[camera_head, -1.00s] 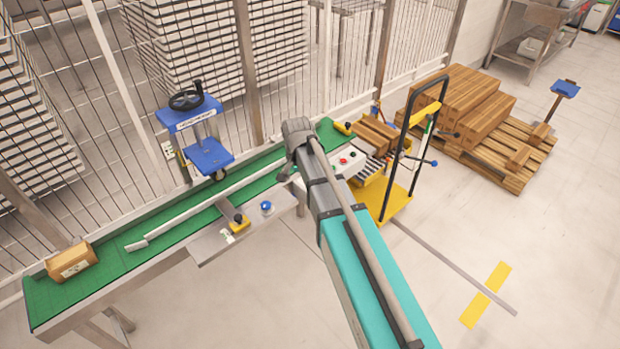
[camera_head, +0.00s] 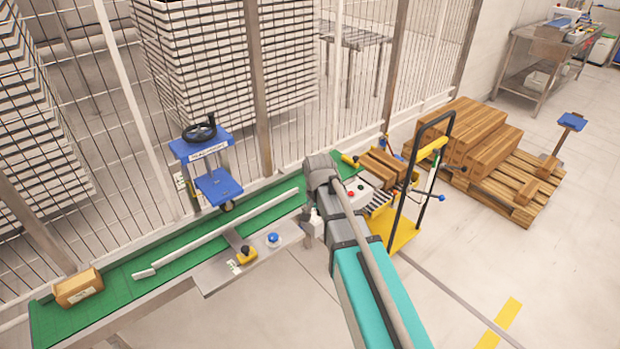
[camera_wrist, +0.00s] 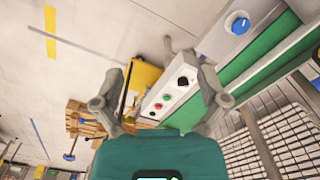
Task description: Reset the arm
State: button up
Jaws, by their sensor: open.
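My gripper (camera_wrist: 160,105) shows in the wrist view with its two grey fingers spread apart and nothing between them. Behind it in that view are a control panel (camera_wrist: 170,97) with buttons and a green conveyor belt (camera_wrist: 265,65). In the head view my teal and grey arm reaches up the middle of the picture. Its far end is above the right part of the green conveyor (camera_head: 115,285), and the gripper fingers cannot be made out clearly there.
A cardboard box (camera_head: 78,288) sits on the belt's left end. A blue stand with a handwheel (camera_head: 200,133) is behind the belt. A yellow cart (camera_head: 404,236) and a pallet (camera_head: 520,183) with boxes are at right. Wire fencing runs behind. Floor at lower right is clear.

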jog(key=s+d+n, duration=0.4)
jog(key=s+d, duration=0.4)
jog(key=s, duration=0.4)
jog(key=shift+s+n, duration=0.15)
jog(key=shift+n, duration=0.25)
